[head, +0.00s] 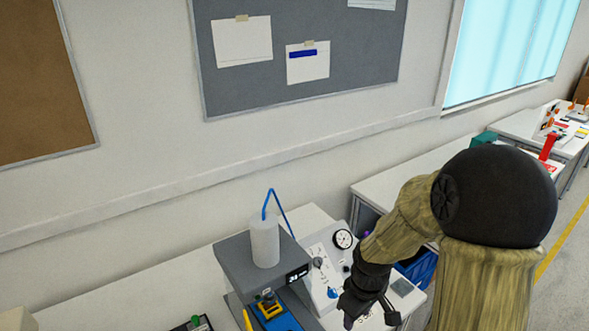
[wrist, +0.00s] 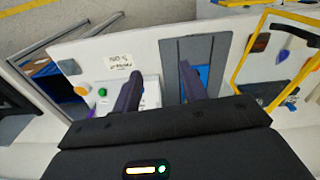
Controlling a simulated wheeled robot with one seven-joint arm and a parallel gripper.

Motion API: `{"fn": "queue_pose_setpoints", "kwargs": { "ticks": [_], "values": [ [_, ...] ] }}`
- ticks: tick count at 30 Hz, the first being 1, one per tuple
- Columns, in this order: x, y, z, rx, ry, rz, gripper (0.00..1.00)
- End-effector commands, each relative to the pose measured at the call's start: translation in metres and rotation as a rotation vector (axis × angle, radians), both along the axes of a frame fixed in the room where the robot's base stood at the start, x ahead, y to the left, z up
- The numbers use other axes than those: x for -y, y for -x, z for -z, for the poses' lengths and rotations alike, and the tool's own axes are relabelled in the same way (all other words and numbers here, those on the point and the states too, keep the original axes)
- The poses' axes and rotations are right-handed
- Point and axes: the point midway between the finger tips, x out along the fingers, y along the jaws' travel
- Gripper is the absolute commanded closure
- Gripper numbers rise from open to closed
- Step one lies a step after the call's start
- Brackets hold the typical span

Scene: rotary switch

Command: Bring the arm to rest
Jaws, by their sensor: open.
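My gripper (head: 368,316) is at the lower middle of the head view, at the end of my bent arm. In the wrist view my gripper (wrist: 158,80) shows two dark fingers spread apart with nothing between them. It is in front of a white sloped panel (head: 318,247) with a dark knob (head: 317,262), a blue knob (head: 332,292) and a round gauge (head: 343,239). In the wrist view a green button (wrist: 102,92) and an orange one (wrist: 82,90) lie left of the fingers. My arm hides part of the bench.
A grey machine (head: 237,262) with a white cylinder (head: 264,243) and blue tube stands left of the panel. A yellow-framed tray (wrist: 239,72) is at the wrist view's right. Further benches extend back right.

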Motion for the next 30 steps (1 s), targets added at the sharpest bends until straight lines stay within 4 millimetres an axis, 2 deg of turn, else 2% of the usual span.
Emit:
{"fn": "queue_pose_setpoints", "kwargs": {
  "ticks": [1,6,12,30],
  "values": [
    [0.001,0.010,-0.011,0.025,0.005,0.079,0.57],
    [0.006,0.043,-0.039,0.098,-0.019,0.391,0.57],
    [0.009,0.069,-0.056,0.153,-0.074,0.643,0.57],
    [0.009,0.072,-0.057,0.157,-0.081,0.675,0.57]
  ]
}}
